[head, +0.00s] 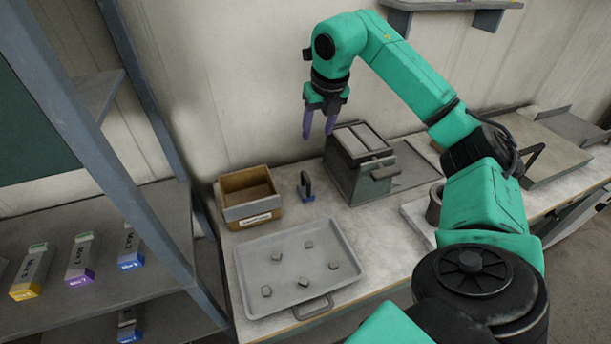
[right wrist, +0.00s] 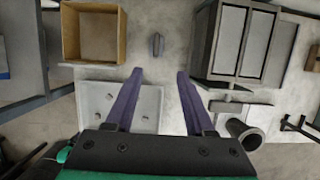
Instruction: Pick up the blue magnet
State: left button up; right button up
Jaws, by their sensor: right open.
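The blue magnet (head: 306,187) stands on the workbench between the wooden box and the grey case. It has a dark arched handle and a blue base. It also shows in the right wrist view (right wrist: 157,45), seen from above, ahead of the fingertips and roughly in line with the gap between them. My right gripper (head: 318,134) is open and empty, with its purple fingers pointing down, well above the bench and apart from the magnet. In the right wrist view its two fingers (right wrist: 160,72) are spread. My left gripper is not in view.
A wooden box (head: 232,213) stands left of the magnet, and a grey case (head: 368,185) with a handle stands right. A metal tray (head: 255,300) with several small grey pieces lies in front. Shelves (head: 110,285) with labelled boxes stand at the left.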

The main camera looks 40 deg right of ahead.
aim_at(306, 175)
pick_arm(q)
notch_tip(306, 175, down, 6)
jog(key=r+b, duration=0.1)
jog(key=b, duration=0.3)
pick_arm(e)
jog(key=p+x, duration=0.1)
jog(key=x, duration=0.5)
jog(key=p+x, duration=0.2)
jog(key=x, duration=0.5)
jog(key=a+p+x, duration=0.1)
jog(key=x, duration=0.5)
jog(key=shift+a+f+p, duration=0.1)
jog(key=shift+f+p, duration=0.15)
jog(key=shift+p, duration=0.15)
jog(key=shift+f, duration=0.15)
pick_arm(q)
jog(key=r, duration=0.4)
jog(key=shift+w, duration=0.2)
pick_arm(e)
jog(key=shift+w, duration=0.1)
grip_shut()
